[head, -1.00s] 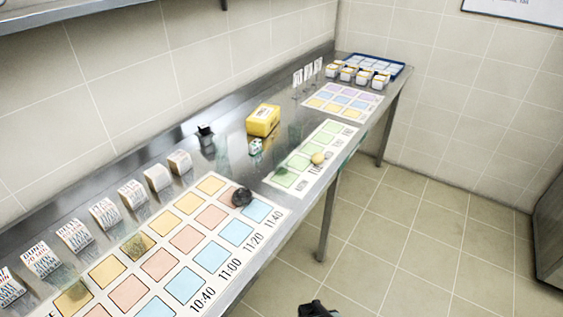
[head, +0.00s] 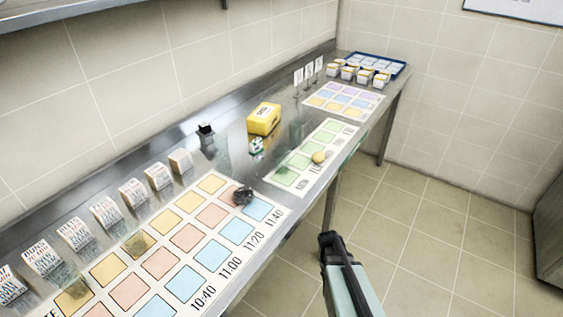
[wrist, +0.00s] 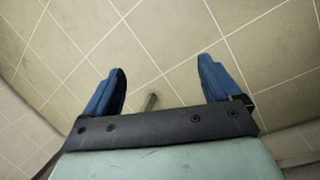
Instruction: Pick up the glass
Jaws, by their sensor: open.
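Several see-through, greenish glass-like shapes stand on the steel counter; which one is the glass I cannot tell. One glass (head: 285,174) is at the near end of the green-squared sheet, and a fainter one (head: 295,131) is behind that sheet. Others are on the yellow squares of the large chart, one glass (head: 138,243) and one further left (head: 73,287). My gripper (head: 328,238) is in front of the counter, over the floor, apart from all of them. In the wrist view my gripper (wrist: 163,68) has its two blue fingers wide apart with nothing between them.
On the counter (head: 232,128) are a yellow box (head: 263,119), a dark round object (head: 242,195), a small yellow ball (head: 319,157) and a row of label cards (head: 132,192) along the back. A blue tray (head: 372,64) is at the far end. The floor is clear.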

